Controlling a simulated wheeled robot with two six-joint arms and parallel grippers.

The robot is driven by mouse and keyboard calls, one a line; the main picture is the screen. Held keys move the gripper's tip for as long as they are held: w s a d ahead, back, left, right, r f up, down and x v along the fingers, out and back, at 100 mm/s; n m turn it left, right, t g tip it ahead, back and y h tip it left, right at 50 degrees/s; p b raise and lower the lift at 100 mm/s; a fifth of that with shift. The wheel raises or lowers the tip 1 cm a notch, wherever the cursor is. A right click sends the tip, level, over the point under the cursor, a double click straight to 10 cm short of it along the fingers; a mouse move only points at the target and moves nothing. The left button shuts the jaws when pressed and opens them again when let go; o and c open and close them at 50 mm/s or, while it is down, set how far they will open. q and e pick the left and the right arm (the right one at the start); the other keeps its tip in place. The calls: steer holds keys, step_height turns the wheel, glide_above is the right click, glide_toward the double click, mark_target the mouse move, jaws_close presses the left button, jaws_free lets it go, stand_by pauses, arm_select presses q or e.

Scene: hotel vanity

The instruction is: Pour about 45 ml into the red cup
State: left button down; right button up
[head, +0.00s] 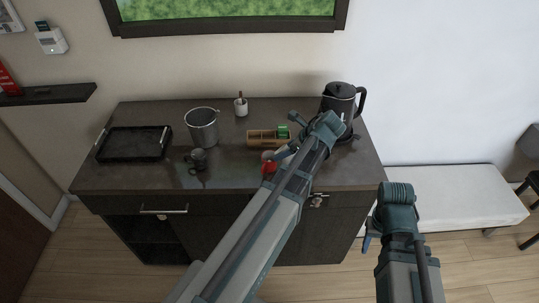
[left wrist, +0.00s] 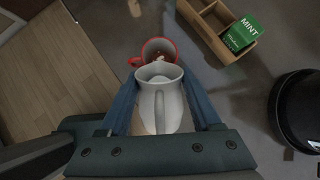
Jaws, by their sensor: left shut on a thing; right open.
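The red cup (head: 268,167) stands on the dark vanity top, partly hidden by my left gripper in the head view. In the left wrist view the red cup (left wrist: 138,61) is just beyond a small pale jug (left wrist: 158,112), its open mouth showing. Something pale and brownish shows inside the cup, too small to identify. My left gripper (left wrist: 160,88) is shut on the jug, a finger on each side, with the jug's rim overlapping the near edge of the cup in the picture. Whether liquid is flowing cannot be told. My right gripper (head: 370,236) is open and empty, right of the vanity.
A wooden box (head: 259,137) with a green mint packet (head: 283,131) lies behind the cup. A black kettle (head: 338,97) stands at the back right. A metal bucket (head: 203,127), dark mug (head: 199,159), black tray (head: 134,145) and white pot (head: 241,107) stand further left and behind.

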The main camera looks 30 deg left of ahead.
arm_select(q)
steer(key=shift+a+r+h+p, duration=0.2)
steer(key=shift+r+h+p, duration=0.1)
steer(key=shift+h+p, duration=0.55)
steer(key=shift+a+r+h+p, duration=0.15)
steer(key=shift+a+h+p, duration=0.05)
steer(key=shift+h+p, duration=0.45)
steer(key=shift+a+r+h+p, duration=0.15)
steer(key=shift+h+p, duration=0.25)
steer(key=shift+p, duration=0.35)
stand_by(1.1)
steer(key=shift+w+a+r+h+p, duration=0.15)
steer(key=shift+a+h+p, duration=0.45)
steer(key=shift+a+h, duration=0.3)
stand_by(0.4)
